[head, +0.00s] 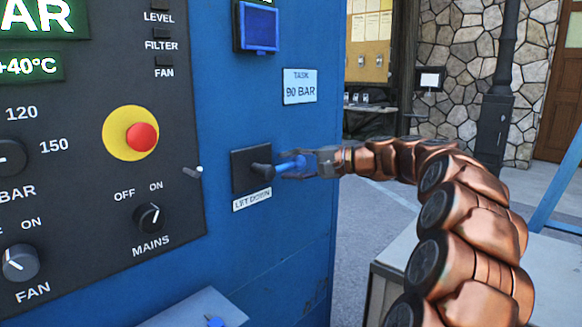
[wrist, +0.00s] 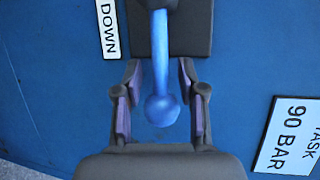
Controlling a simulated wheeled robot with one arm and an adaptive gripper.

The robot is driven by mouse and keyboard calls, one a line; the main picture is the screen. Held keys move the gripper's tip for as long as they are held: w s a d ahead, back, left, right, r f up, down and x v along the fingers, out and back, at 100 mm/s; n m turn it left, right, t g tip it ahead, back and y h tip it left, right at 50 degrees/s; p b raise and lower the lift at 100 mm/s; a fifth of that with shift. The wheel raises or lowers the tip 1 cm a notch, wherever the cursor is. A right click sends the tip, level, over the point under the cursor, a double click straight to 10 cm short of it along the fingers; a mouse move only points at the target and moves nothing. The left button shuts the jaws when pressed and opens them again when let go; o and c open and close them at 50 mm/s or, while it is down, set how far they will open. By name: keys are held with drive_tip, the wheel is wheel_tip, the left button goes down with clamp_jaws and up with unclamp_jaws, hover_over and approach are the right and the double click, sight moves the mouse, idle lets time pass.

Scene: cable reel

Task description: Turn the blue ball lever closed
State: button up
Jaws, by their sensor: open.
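The blue ball lever (head: 290,167) sticks out from a black square plate (head: 240,182) on the side of the blue cabinet. In the wrist view the lever (wrist: 161,45) runs straight from the plate, and its ball (wrist: 162,110) lies between my fingers. My gripper (head: 318,162) is around the lever's end in the head view, which partly hides the ball. In the wrist view my gripper (wrist: 160,72) is open, with one finger on each side of the lever and a visible gap on both sides.
A "LET DOWN" label (head: 252,199) is under the plate, and a "TASK 90 BAR" sign (head: 299,86) is above right. The dark control panel (head: 80,190) with a red emergency button (head: 142,137) is to the left. A grey box (head: 385,270) stands below my arm.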

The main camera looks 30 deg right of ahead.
clamp_jaws()
idle(0.3)
idle(0.5)
